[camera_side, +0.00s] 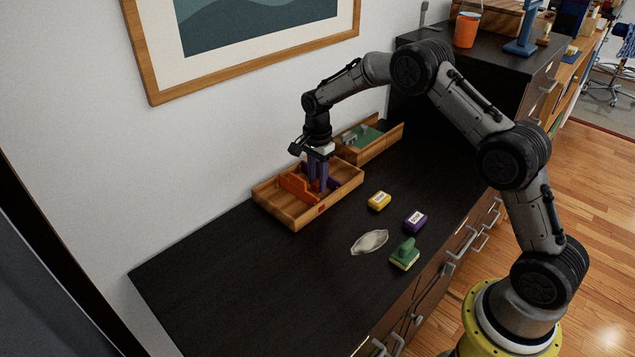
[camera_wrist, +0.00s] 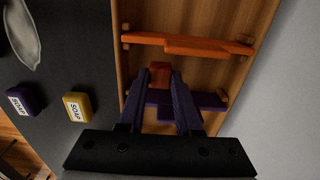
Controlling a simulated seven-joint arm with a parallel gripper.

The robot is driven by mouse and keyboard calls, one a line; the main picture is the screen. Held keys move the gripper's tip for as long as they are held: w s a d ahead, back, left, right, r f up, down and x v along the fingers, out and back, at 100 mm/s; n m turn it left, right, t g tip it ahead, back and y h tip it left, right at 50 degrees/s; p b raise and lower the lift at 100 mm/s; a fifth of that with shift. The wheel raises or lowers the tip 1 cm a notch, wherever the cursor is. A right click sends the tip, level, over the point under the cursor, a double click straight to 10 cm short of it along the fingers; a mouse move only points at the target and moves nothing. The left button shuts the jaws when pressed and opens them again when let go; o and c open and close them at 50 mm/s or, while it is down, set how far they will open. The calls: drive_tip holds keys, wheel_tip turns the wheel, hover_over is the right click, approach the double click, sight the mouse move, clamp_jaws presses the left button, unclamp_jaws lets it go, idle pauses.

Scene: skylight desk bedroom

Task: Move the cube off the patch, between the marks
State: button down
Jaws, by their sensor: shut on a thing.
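My gripper (camera_wrist: 160,75) reaches down into a shallow wooden tray (camera_side: 275,206) and is shut on an orange-red cube (camera_wrist: 160,69). In the wrist view the cube shows between the purple fingertips, between an orange bar (camera_wrist: 190,44) and a purple bar (camera_wrist: 208,100) that cross the tray. The fingers overlap part of the purple bar in that view. In the side view my gripper (camera_side: 318,184) stands over the tray, beside the orange bar (camera_side: 297,187), and the cube is hard to make out. I cannot tell whether the cube touches the tray floor. I cannot make out the patch.
A second wooden tray (camera_side: 374,152) with a green inside stands behind. Yellow soap (camera_side: 379,201), purple soap (camera_side: 415,220), a green-handled brush (camera_side: 405,255) and a pale oval dish (camera_side: 369,242) lie in front. The dark desktop (camera_side: 245,285) is clear at the left.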

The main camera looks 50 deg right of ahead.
drive_tip(key=shift+f, duration=0.65)
drive_tip(key=c, duration=0.6)
unclamp_jaws()
drive_tip(key=shift+f, duration=0.15)
